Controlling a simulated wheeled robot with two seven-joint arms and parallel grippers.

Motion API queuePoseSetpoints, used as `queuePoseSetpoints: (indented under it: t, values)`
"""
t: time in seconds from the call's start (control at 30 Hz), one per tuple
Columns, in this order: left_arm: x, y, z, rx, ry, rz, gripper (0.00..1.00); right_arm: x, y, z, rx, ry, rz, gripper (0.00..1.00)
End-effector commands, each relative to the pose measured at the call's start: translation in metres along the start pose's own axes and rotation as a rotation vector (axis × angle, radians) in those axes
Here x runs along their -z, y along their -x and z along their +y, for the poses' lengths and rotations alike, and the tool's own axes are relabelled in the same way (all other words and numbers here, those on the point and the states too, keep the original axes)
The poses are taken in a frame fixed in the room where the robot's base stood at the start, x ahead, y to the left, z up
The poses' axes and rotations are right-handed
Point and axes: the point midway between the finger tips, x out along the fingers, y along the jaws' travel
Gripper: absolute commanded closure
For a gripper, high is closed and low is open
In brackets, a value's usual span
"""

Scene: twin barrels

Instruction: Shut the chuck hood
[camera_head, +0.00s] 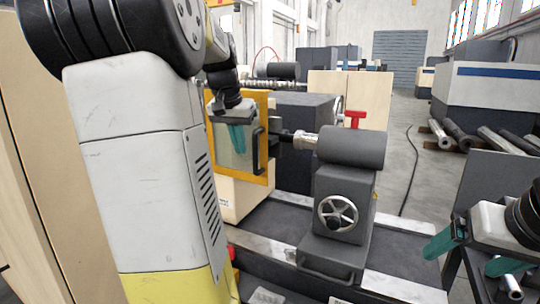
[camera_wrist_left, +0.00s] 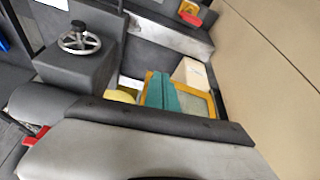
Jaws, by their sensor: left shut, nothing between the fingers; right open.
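The chuck hood (camera_head: 263,174) is a yellow-framed clear panel with a black handle (camera_head: 257,150). It stands upright beside the lathe's spindle in the head view. In the left wrist view the hood (camera_wrist_left: 197,104) lies behind my fingers. My left gripper (camera_head: 238,147) has its teal fingers together, pointing down in front of the panel, left of the handle; whether they touch the panel I cannot tell. In the left wrist view the closed fingers (camera_wrist_left: 160,76) hide part of the frame. My right gripper (camera_head: 470,257) is open and empty at the lower right, far from the hood.
A dark tailstock (camera_head: 350,150) with a handwheel (camera_head: 337,213) stands right of the hood. A red lever (camera_head: 354,118) shows behind it. My left arm covers much of the head view's left side. Metal bars (camera_head: 490,140) lie on the floor at right.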

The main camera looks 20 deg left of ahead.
Motion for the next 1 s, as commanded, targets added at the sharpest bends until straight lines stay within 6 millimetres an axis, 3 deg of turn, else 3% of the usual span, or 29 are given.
queuePoseSetpoints:
  t: [0.47,0.7,1.0]
  values:
    - [-0.002,-0.095,0.002,-0.003,0.000,-0.003,1.00,0.000,0.000,0.000,0.000,0.000,0.000,0.15]
    - [0.031,-0.104,0.001,-0.001,-0.001,0.001,1.00,0.000,0.000,0.000,0.000,0.000,0.000,0.15]
    - [0.037,-0.106,0.001,0.000,0.000,0.001,1.00,0.000,0.000,0.000,0.000,0.000,0.000,0.15]
